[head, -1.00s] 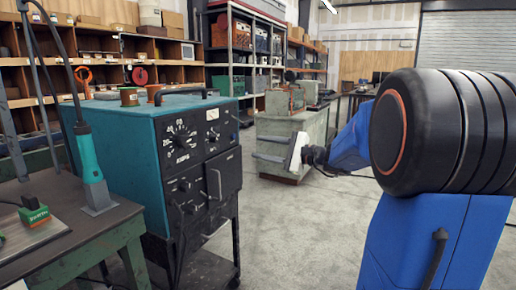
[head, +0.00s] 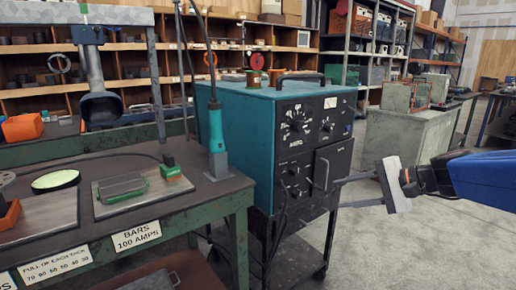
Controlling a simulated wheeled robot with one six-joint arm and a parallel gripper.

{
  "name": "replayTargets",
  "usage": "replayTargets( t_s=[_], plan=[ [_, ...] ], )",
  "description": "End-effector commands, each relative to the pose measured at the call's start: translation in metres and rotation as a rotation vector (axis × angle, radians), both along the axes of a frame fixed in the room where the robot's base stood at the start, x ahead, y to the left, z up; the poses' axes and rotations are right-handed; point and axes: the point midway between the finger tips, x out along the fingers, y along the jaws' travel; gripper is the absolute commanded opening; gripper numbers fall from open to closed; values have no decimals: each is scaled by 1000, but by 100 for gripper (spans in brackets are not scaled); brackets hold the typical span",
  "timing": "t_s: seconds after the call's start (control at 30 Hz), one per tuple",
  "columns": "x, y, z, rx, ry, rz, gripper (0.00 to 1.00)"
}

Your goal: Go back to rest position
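My gripper (head: 346,193) is at the right of the head view, at the end of my blue arm. Its two thin grey fingers point left and stand apart, with nothing between them. The fingertips appear beside the right side of the teal welding machine (head: 238,137), in front of it in the picture. I cannot tell how far they are from its black front panel. No flanged pipe can be made out clearly in this view.
A green-edged workbench (head: 180,212) fills the left, with a metal plate (head: 100,205) and a teal-handled torch (head: 216,135) on it. Shelves (head: 285,62) line the back. A pale cabinet (head: 410,135) stands behind my gripper. Grey floor (head: 430,245) at the lower right is clear.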

Motion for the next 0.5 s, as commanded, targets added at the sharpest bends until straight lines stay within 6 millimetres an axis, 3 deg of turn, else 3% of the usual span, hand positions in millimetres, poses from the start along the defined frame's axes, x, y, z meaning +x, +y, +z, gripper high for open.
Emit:
replayTargets(
  t_s=[0.1,0.23,0.5],
  plan=[
    [-52,22,-30,-198,10,119,40],
    [-102,28,-61,-418,5,239,40],
    [-185,0,-110,-878,-61,469,40]
  ],
)
